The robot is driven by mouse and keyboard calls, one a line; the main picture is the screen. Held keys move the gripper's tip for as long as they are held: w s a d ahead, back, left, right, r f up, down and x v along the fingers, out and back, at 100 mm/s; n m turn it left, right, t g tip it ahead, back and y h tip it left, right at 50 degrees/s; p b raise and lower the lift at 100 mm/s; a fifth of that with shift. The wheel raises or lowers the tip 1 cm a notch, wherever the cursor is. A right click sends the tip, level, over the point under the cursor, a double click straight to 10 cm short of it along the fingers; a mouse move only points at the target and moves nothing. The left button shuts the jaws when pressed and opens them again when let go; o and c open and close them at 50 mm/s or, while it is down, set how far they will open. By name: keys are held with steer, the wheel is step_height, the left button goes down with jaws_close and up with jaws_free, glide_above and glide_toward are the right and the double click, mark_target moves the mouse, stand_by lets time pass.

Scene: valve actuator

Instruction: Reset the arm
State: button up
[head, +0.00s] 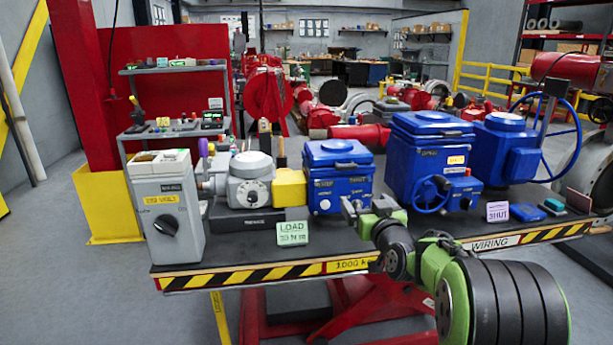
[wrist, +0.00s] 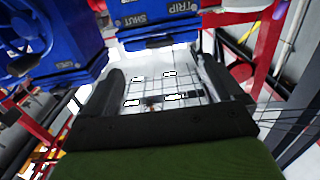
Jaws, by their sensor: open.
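My gripper (head: 362,208) is in front of the small blue box (head: 338,172) with two labelled fronts, above the front part of the work table (head: 262,224). My green and dark arm reaches up to it from the lower right. In the wrist view, my gripper (wrist: 168,88) has its two dark fingers wide apart with nothing held between them. A pale surface with grid lines shows beyond the fingers. The underside-up small blue box (wrist: 150,20), lettered TRIP and SHUT, lies just beyond the fingertips. Whether it touches them cannot be told.
A grey switch box (head: 165,208), a grey round unit (head: 250,180) with a yellow block (head: 290,187), and a LOAD card (head: 292,233) stand at left. Larger blue actuators (head: 430,150) with handwheels and a SHUT card (head: 497,211) stand at right. Little table is bare.

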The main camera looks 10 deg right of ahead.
steer(key=s+a+n+g+y, duration=0.1)
steer(key=s+a+g, duration=0.3)
steer(key=s, duration=0.5)
steer(key=s+a+g, duration=0.2)
steer(key=s+a, duration=0.3)
steer(key=s, duration=0.5)
steer(key=s+f+m+g+h, duration=0.1)
steer(key=s+f+g, duration=0.25)
steer(key=s, duration=0.75)
steer(key=s+f+g, duration=0.3)
steer(key=s+f, duration=0.1)
steer(key=s, duration=0.7)
step_height(320, 180, up, 14)
steer(key=w+p, duration=0.1)
steer(key=p, duration=1.4)
steer(key=shift+a+r, duration=0.2)
steer(key=shift+a, duration=0.2)
